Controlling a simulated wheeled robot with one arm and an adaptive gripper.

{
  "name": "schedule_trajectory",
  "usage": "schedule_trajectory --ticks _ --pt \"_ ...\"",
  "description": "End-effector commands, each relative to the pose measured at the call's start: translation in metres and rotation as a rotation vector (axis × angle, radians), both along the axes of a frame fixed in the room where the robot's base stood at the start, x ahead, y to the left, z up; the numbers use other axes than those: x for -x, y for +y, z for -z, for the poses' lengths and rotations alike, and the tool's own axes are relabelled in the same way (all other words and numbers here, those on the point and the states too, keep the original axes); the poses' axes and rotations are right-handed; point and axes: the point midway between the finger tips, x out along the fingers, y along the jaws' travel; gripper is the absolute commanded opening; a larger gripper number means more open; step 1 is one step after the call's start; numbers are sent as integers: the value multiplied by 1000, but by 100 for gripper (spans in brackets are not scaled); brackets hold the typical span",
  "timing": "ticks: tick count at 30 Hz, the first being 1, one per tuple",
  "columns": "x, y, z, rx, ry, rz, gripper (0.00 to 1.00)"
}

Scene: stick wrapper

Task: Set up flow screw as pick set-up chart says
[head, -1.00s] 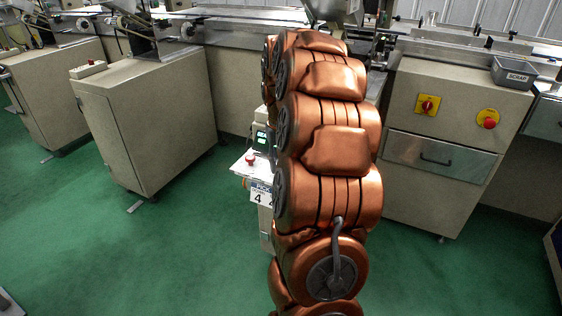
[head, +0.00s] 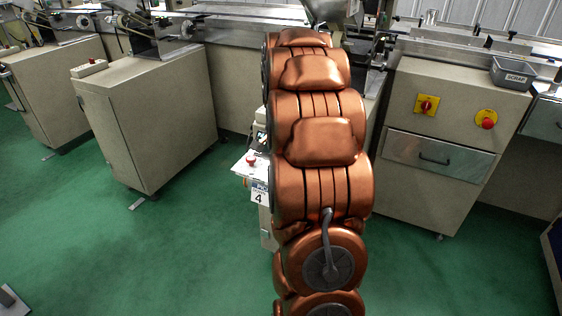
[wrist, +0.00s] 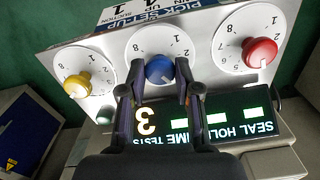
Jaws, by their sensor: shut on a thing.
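In the wrist view, which looks upside down, a panel carries three knobs on white numbered dials: yellow (wrist: 78,87), blue (wrist: 160,69) and red (wrist: 259,52). My gripper (wrist: 160,78) has a finger on each side of the blue knob and is shut on it. Which of the three is the flow screw I cannot tell. The pick set-up chart (wrist: 168,14) is partly cut off at the top edge. In the head view, part of the chart (head: 259,196) with a 4 shows left of my arm, which hides my gripper.
A dark display (wrist: 235,116) with green bars, a yellow 3 and inverted lettering lies beside the fingers. A cabinet (head: 147,120) stands left, and another with a red button (head: 487,119) and drawer stands right. A scrap bin (head: 511,74) sits on top. Green floor is open in front.

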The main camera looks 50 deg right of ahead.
Motion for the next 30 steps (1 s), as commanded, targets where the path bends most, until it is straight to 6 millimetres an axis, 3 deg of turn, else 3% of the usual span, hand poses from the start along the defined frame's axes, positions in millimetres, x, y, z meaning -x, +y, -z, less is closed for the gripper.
schedule_trajectory --ticks 12,29,30 --pt "0 -1 -2 2 -1 203 0" --pt "0 -1 -1 3 -2 235 0" --pt "0 -1 -1 3 -2 235 33"
